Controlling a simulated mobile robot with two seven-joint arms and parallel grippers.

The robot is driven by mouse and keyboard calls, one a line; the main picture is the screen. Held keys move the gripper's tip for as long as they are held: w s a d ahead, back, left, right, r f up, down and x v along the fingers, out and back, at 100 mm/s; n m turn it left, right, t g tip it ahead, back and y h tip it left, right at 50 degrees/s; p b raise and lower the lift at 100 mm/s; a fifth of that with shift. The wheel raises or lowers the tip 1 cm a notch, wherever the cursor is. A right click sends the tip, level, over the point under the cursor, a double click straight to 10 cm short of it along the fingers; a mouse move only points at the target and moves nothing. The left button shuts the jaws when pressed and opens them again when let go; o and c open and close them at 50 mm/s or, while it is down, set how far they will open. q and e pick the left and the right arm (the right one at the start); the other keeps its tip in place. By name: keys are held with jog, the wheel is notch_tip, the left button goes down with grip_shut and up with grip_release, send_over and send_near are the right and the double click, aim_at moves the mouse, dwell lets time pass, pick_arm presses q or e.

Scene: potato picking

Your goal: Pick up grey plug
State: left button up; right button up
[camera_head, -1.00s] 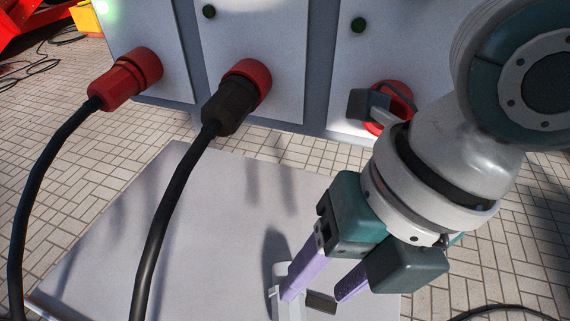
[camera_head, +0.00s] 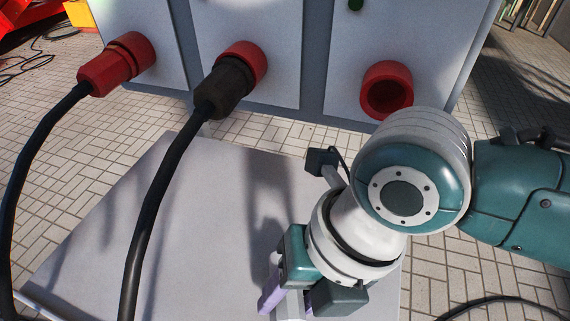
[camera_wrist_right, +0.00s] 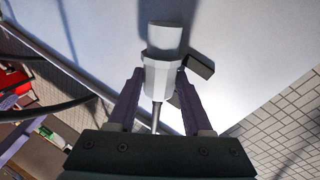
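The grey plug (camera_wrist_right: 161,76) is a pale grey cylinder lying on the light grey tabletop (camera_head: 200,230), with a thin cable running back from it. In the head view only a small pale part of it (camera_head: 290,306) shows at the bottom edge, mostly hidden by my gripper. My right gripper (camera_wrist_right: 160,80) is low over the tabletop, its purple fingers on either side of the plug. The fingers look spread, with the plug between them; contact is not clear. In the head view the right gripper (camera_head: 288,300) is partly hidden. My left gripper is not in view.
A dark small block (camera_wrist_right: 199,67) lies beside the plug. A cabinet (camera_head: 290,60) behind has an empty red socket (camera_head: 387,90), a red plug (camera_head: 112,66) and a black plug (camera_head: 226,92) with thick cables. The tabletop's left part is clear.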

grip_shut()
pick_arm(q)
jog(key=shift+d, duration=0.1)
pick_arm(e)
jog(key=shift+r, duration=0.2)
